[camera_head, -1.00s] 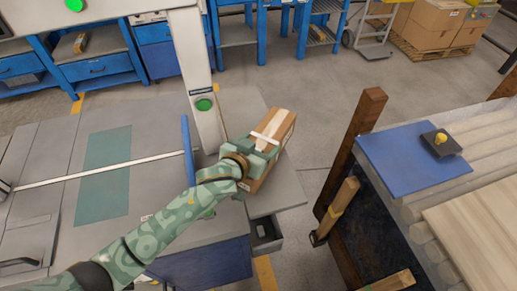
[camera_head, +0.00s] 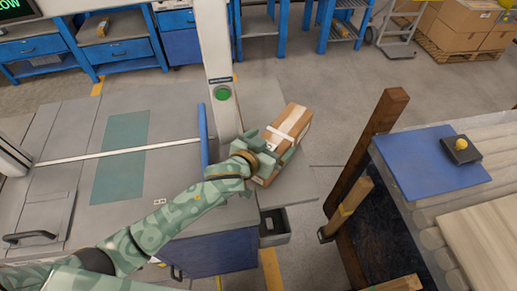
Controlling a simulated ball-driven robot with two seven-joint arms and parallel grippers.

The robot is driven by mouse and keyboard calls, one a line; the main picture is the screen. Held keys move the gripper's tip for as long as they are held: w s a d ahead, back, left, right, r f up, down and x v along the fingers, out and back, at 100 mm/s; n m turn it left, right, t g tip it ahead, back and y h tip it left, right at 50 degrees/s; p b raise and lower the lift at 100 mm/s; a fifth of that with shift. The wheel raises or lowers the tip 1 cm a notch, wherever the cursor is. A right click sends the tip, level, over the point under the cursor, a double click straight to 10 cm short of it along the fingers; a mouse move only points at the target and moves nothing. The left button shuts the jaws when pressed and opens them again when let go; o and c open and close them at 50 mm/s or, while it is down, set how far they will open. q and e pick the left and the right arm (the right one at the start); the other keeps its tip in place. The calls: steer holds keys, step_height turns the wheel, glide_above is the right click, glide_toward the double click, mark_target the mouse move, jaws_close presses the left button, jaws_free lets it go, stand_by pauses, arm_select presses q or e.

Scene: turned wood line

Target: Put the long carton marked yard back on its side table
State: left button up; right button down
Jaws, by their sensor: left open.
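Whether the fingers touch the carton cannot be told. My right gripper does not show.
A white post (camera_head: 215,50) with a green button (camera_head: 222,94) stands left of the carton. At right, a wooden-posted rack holds a blue mat (camera_head: 425,165) and a black block with a yellow knob (camera_head: 461,147).

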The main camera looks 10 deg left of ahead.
arm_select(q)
steer(key=p+v, duration=0.2)
steer(key=v, duration=0.8)
